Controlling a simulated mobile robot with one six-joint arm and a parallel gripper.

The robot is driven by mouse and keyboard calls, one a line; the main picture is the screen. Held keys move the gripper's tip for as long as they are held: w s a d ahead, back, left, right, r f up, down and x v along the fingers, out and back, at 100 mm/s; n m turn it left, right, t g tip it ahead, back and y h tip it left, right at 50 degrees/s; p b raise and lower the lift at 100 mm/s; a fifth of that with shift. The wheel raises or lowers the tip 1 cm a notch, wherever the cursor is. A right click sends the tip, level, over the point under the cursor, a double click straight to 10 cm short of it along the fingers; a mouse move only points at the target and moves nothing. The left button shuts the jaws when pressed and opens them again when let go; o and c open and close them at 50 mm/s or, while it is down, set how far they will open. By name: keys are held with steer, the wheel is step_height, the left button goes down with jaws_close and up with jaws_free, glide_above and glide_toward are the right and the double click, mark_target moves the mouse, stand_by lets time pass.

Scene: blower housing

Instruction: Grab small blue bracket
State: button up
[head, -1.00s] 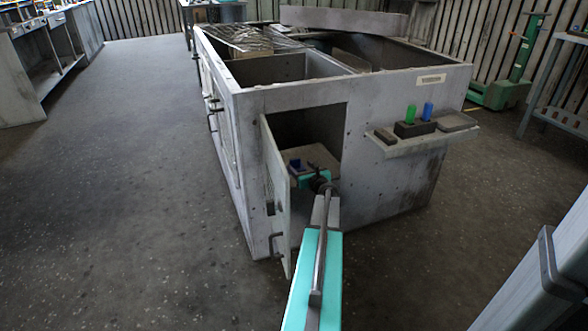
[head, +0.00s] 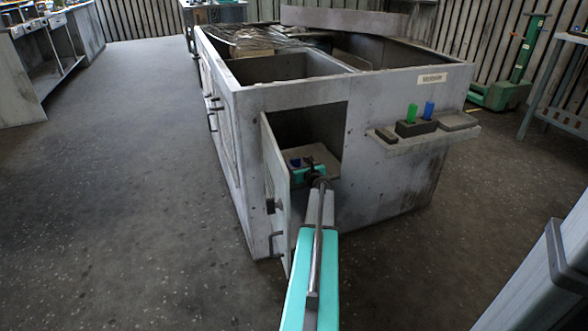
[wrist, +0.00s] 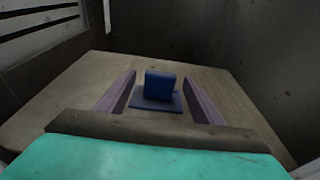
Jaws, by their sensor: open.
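The small blue bracket (wrist: 159,88) stands on a brown shelf or board inside the housing's open compartment. It has a flat base plate and an upright block. In the wrist view it lies between my two open, purplish fingers, with a gap on each side. My gripper (wrist: 160,97) is open and empty, its fingers reaching along both sides of the bracket. In the head view the bracket (head: 295,162) is a small dark blue spot, partly hidden by my gripper (head: 303,168). Whether the fingers are level with the bracket's base is hard to tell.
The grey housing (head: 390,100) surrounds the compartment with close walls. Its hinged door (head: 276,195) stands open just left of my arm. The brown board (wrist: 60,100) has bare room around the bracket. A side ledge (head: 430,138) holds green and blue pieces.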

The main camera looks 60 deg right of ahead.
mark_target(295, 158)
steer(key=shift+x, duration=1.35)
steer(key=c, duration=1.2)
steer(key=shift+r, duration=0.1)
step_height(295, 158, up, 10)
steer(key=p, duration=0.4)
